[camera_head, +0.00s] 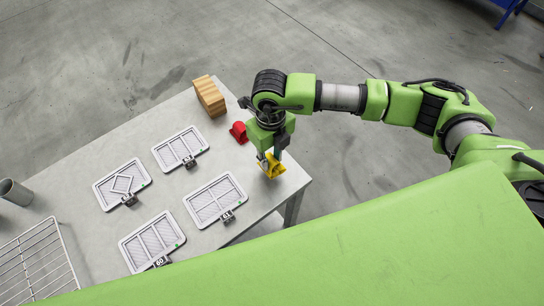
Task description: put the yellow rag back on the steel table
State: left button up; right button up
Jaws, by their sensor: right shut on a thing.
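The yellow rag (272,168) is a small crumpled thing at the right end of the steel table (258,196), near its right edge. My right gripper (269,157) points down and is shut on the rag. I cannot tell whether the rag touches the table top or hangs a little above it. The gripper hides part of the rag. My left gripper is not in view.
A red object (239,132) lies just left of my right gripper. A wooden block (209,97) stands at the table's back edge. Several framed trays with numbered tags (215,199) cover the middle. A wire rack (38,262) and grey cup (15,192) are at left.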

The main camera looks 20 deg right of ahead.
aim_at(272, 155)
jog(key=shift+w+d+f, duration=0.15)
jog(key=shift+w+f, duration=0.05)
jog(key=shift+f, duration=0.05)
jog(key=f+p, duration=0.1)
jog(key=f, duration=0.1)
jog(key=f+p, duration=0.1)
jog(key=shift+w+d+p, duration=0.2)
jog(key=shift+w+p, duration=0.05)
jog(key=shift+p, duration=0.1)
jog(key=shift+f, duration=0.15)
jog(key=shift+s+f, duration=0.1)
jog(key=shift+s, duration=0.05)
jog(key=o, duration=0.9)
jog(key=shift+c, duration=0.2)
jog(key=shift+o, duration=0.6)
jog(key=shift+w+f, duration=0.1)
jog(key=shift+w, duration=0.1)
